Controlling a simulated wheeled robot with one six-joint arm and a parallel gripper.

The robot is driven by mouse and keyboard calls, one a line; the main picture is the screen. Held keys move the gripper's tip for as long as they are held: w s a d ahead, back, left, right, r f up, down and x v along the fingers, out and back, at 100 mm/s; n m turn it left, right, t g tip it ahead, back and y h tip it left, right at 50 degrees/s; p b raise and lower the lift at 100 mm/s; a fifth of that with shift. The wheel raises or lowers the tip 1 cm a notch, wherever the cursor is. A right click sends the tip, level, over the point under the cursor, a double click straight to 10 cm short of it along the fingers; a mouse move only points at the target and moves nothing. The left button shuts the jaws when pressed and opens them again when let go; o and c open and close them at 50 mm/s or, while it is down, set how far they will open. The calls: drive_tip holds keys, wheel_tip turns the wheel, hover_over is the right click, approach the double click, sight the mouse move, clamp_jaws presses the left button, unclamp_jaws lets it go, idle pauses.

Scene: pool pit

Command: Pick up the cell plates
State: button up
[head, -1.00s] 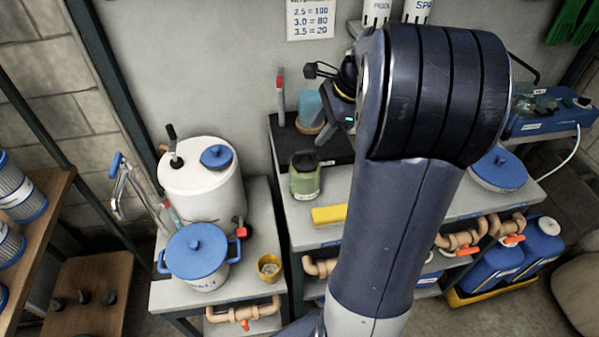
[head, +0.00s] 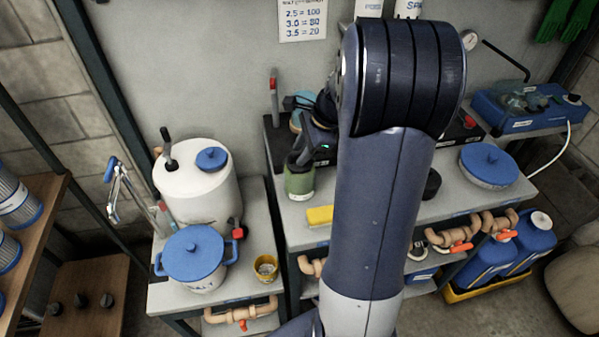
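I cannot make out any cell plates for certain. A blue tray-like unit (head: 522,122) at the right of the bench holds greyish, glassy pieces (head: 528,98), too small to identify. My gripper (head: 303,152) is left of my large dark arm, over the bench and just above or behind a green bottle (head: 299,183). The arm hides most of the gripper and the middle of the bench. Whether its fingers are open or shut, or touch the bottle, does not show.
A yellow block (head: 319,215) lies at the bench front. A blue-lidded bowl (head: 488,165) stands to the right. On the lower left bench are a white tank (head: 200,190), a blue-lidded pot (head: 197,257) and a yellow cup (head: 265,268). Pipes (head: 470,236) run under the bench.

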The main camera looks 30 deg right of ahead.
clamp_jaws()
drive_tip(key=shift+r, duration=0.15)
wheel_tip(320, 180, up, 18)
idle(0.8)
drive_tip(key=shift+c, duration=2.3)
unclamp_jaws()
clamp_jaws()
drive_tip(key=shift+w, duration=0.1)
